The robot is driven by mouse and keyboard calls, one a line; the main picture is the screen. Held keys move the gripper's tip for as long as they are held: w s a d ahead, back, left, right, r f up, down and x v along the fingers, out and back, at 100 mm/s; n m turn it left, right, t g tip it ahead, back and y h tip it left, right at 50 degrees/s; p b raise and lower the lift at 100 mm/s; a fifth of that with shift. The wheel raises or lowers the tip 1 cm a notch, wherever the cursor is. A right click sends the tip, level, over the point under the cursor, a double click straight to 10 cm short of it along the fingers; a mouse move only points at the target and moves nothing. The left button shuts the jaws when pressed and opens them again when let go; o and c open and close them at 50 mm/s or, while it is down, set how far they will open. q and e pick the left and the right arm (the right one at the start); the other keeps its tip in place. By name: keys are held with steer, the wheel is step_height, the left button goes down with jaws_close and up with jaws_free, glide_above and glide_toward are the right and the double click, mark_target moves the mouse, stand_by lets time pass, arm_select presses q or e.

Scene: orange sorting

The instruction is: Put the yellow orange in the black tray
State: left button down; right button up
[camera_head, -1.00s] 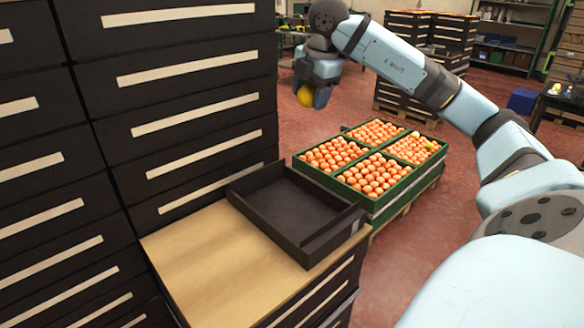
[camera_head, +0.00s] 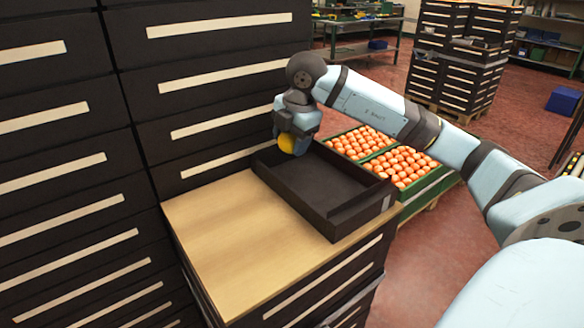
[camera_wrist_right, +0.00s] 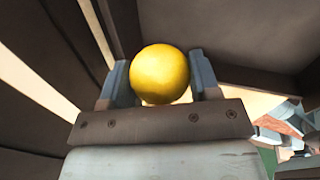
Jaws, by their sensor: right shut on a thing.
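The yellow orange (camera_head: 287,143) is held in my right gripper (camera_head: 293,140), which is shut on it. In the right wrist view the yellow orange (camera_wrist_right: 160,74) sits between the two fingers of the right gripper (camera_wrist_right: 161,80). In the head view the gripper and orange overlap the far left part of the black tray (camera_head: 330,225); they appear above it, though the exact height is hard to tell. The tray is empty and stands on the light wooden top of a low cabinet. My left gripper is in neither view.
The wooden top (camera_head: 235,240) is bare in front of the tray. Tall dark drawer cabinets (camera_head: 60,180) stand close on the left. Green crates of oranges (camera_head: 400,165) stand on the floor behind and right of the tray. Red floor (camera_head: 440,240) lies to the right.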

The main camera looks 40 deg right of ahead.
mark_target(289, 174)
steer(key=shift+s+b+x, duration=0.15)
steer(key=shift+s+x, duration=0.1)
steer(key=shift+x, duration=0.85)
steer(key=shift+s+b+x, duration=0.1)
steer(key=shift+s+x, duration=0.2)
steer(key=shift+x, duration=0.8)
steer(key=shift+s+b+x, duration=0.15)
steer(key=shift+s+x, duration=0.1)
steer(key=shift+x, duration=0.85)
steer(key=shift+f, duration=0.2)
steer(key=shift+f, duration=0.15)
steer(key=o, duration=0.7)
steer(key=shift+c, duration=0.2)
steer(key=p+v, duration=0.1)
steer(key=v, duration=1.1)
steer(key=shift+p, duration=0.4)
